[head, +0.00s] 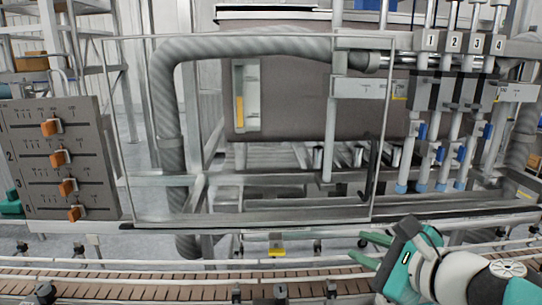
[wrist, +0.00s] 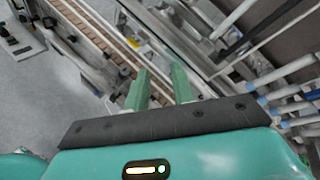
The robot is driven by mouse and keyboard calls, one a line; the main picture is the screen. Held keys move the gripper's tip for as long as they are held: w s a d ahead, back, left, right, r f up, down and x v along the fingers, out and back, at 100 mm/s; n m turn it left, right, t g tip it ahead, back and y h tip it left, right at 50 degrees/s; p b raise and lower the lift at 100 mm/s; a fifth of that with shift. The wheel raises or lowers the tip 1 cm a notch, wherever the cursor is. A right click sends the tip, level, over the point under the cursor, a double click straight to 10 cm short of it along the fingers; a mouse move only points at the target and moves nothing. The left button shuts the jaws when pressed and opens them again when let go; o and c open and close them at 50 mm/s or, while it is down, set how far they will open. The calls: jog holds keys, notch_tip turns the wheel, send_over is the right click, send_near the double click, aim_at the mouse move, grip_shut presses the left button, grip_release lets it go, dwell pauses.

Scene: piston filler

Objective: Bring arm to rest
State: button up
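My arm reaches in from the lower right of the head view, teal and white. My gripper (head: 357,245) points left, in front of the machine's lower frame and over the far side of the conveyor. In the wrist view my gripper (wrist: 160,70) shows two green fingers with a clear gap between them. Nothing is held between them. I cannot tell from these frames whether the fingers touch the rail behind them.
A slatted conveyor (head: 150,288) with rails runs along the front. A grey panel with orange knobs (head: 60,158) stands at left. A clear guard frame (head: 250,218) and a ribbed hose (head: 165,110) are at centre. Numbered filler columns (head: 448,130) stand at right.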

jog(key=s+f+n+g+h, duration=0.3)
jog(key=f+n, duration=0.3)
jog(key=n, duration=0.5)
jog(key=s+a+f+n+g+h, duration=0.1)
jog(key=s+f+n+g+h, duration=0.2)
jog(key=f+n, duration=0.4)
jog(key=s+n+g, duration=0.1)
jog(key=s+n, duration=0.1)
jog(key=n, duration=0.2)
jog(key=shift+s+a+f+n, duration=0.15)
jog(key=shift+s+f+n, duration=0.15)
jog(key=shift+s, duration=0.1)
jog(key=shift+o, duration=0.6)
